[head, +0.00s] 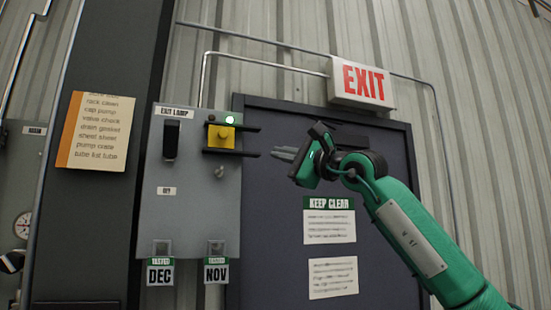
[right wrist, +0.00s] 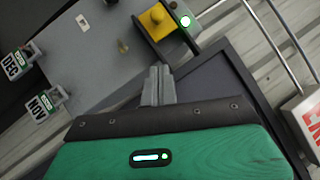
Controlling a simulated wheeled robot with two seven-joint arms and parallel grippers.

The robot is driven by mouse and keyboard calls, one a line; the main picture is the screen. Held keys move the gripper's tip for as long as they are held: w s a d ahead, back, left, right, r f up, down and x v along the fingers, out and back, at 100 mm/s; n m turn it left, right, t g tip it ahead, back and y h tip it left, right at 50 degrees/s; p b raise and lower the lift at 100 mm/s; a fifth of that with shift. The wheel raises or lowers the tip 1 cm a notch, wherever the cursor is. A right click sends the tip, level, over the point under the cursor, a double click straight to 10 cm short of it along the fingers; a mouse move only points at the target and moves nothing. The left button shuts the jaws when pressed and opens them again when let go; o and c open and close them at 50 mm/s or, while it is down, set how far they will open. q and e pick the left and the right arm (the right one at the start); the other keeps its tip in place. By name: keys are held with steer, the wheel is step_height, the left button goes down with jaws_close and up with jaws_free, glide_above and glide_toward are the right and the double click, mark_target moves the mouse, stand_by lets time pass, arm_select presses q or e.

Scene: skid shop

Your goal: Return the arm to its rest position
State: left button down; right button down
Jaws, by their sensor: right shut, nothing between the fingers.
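My right arm comes in from the lower right in the head view, green with a grey plate. Its gripper (head: 286,154) is shut and empty, in front of the dark door and to the right of the grey exit lamp panel (head: 185,225). In the right wrist view the fingers (right wrist: 157,85) are together, pointing toward the panel with nothing between them. The panel carries a yellow button (head: 221,135) between two dark guard bars, and a lit green lamp (head: 230,120) above it. The gripper is apart from the button. My left gripper is in neither view.
A dark door (head: 275,215) with a keep-clear notice (head: 329,220) stands behind the gripper. An EXIT sign (head: 361,83) hangs above it. DEC (head: 160,272) and NOV (head: 216,271) tags hang under the panel. A dark post (head: 105,200) with a paper list (head: 96,130) is at left.

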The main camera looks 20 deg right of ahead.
steer(key=shift+s+a+r, duration=0.1)
steer(key=shift+a, duration=0.15)
steer(key=shift+d, duration=0.15)
